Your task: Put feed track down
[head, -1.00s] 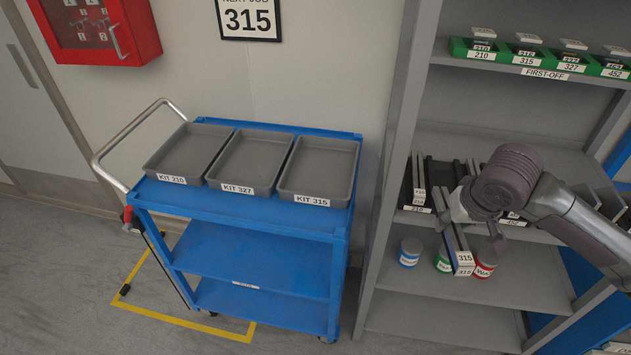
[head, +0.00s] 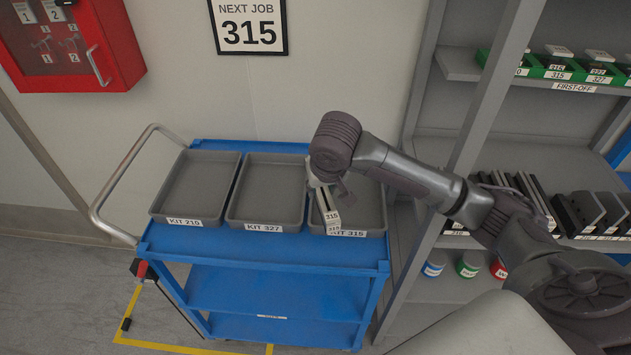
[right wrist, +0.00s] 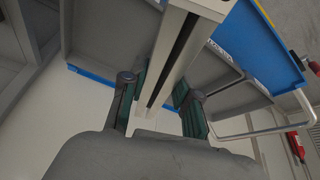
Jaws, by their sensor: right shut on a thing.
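The feed track (head: 328,208) is a narrow pale bar with 315 labels on its near end. My right gripper (head: 328,186) is shut on it over the left part of the grey KIT 315 tray (head: 374,232). The track's near end overlaps the tray's front rim and covers part of its label; I cannot tell whether it touches. In the right wrist view the track (right wrist: 178,60) runs between the two green-padded fingers (right wrist: 158,105). My left gripper is not in view.
Two more empty grey trays, KIT 210 (head: 166,213) and KIT 327 (head: 235,216), stand left on the blue cart (head: 210,245). A grey shelf rack (head: 462,160) with dark tracks, cans and green bins stands right. A wall sign (head: 249,25) reads NEXT JOB 315.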

